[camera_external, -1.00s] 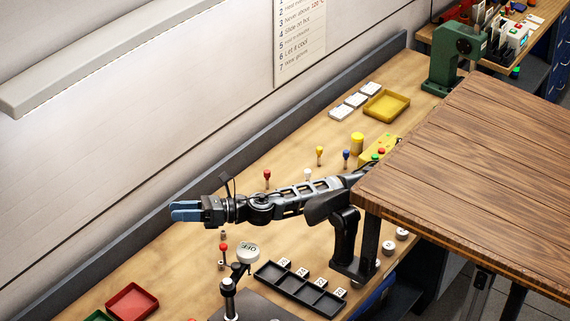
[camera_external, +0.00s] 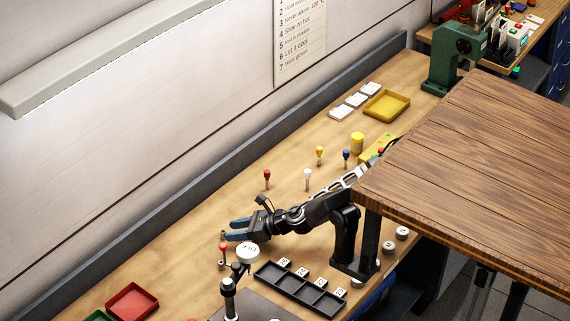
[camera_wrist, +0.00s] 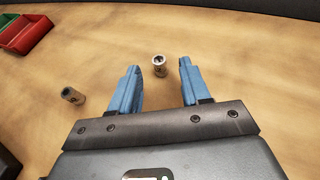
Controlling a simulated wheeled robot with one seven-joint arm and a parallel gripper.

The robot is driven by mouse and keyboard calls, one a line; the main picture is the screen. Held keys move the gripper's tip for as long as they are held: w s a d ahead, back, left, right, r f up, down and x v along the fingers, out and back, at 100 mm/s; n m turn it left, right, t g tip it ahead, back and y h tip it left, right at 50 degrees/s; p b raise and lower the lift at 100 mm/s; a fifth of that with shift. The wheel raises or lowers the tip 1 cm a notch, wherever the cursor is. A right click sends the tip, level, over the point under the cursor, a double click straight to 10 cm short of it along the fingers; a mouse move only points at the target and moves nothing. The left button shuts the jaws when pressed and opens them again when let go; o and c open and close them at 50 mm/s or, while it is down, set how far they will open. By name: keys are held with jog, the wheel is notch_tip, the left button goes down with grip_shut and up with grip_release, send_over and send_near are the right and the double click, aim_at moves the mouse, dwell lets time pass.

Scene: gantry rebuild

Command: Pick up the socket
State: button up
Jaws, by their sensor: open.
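A small metal socket (camera_wrist: 159,66) stands on the wooden bench top, between and just at the tips of my two blue fingers in the wrist view. A second small metal cylinder (camera_wrist: 72,95), which looks like another socket, stands outside my left finger. My gripper (camera_external: 230,229) is open and empty, low over the bench in the external view. A small socket-like piece (camera_external: 223,234) shows at its fingertips there, partly hard to make out. I cannot tell the exact height of my fingers above the bench.
A red-topped peg (camera_external: 223,247) and a round white sign (camera_external: 248,252) on a black stand are close below my gripper. A black compartment tray (camera_external: 295,290) lies to the right. A red bin (camera_external: 132,302) is at lower left.

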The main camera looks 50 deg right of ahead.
jog(key=shift+x, duration=1.5)
jog(key=shift+r, duration=0.1)
jog(key=shift+a, duration=0.1)
grip_shut()
